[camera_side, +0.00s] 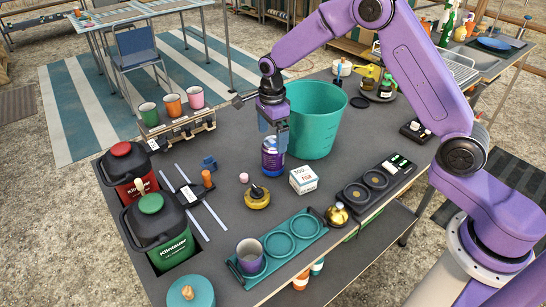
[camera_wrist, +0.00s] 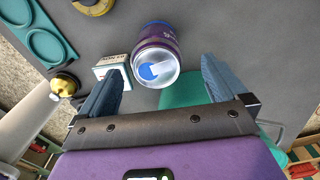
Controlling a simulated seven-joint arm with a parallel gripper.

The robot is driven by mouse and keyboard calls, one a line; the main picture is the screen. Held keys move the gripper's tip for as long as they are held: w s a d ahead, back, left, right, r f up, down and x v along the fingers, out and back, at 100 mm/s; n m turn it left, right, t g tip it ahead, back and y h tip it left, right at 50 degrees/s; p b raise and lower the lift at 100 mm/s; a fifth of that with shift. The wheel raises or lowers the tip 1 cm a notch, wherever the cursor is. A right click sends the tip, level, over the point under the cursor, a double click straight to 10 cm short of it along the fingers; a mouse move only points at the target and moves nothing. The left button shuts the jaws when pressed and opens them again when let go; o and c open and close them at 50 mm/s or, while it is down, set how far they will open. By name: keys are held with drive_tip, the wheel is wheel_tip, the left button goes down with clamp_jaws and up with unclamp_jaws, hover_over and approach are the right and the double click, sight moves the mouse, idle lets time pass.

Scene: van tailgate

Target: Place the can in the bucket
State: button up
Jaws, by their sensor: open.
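The can (camera_side: 272,157) is purple and blue with a silver top, and stands upright on the dark table. In the wrist view, the can (camera_wrist: 155,52) shows its lid between and beyond the fingertips. My gripper (camera_side: 274,136) is open and points down just above the can, with its fingertips near the can's top. In the wrist view, my gripper (camera_wrist: 162,72) has a finger to each side, with nothing held. The bucket (camera_side: 318,118) is large, teal and open-topped, standing right behind the can. Part of the bucket (camera_wrist: 183,92) shows in the wrist view, mostly hidden by my gripper.
A small white box (camera_side: 303,179) stands to the can's right. A yellow round item (camera_side: 257,197) and a teal tray (camera_side: 290,240) are in front. Bare table lies left of the can.

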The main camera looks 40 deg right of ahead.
sight(273, 155)
drive_tip(key=shift+s+f, duration=0.2)
drive_tip(key=shift+f, duration=3.75)
drive_tip(key=c, duration=1.5)
drive_tip(key=shift+r, duration=0.1)
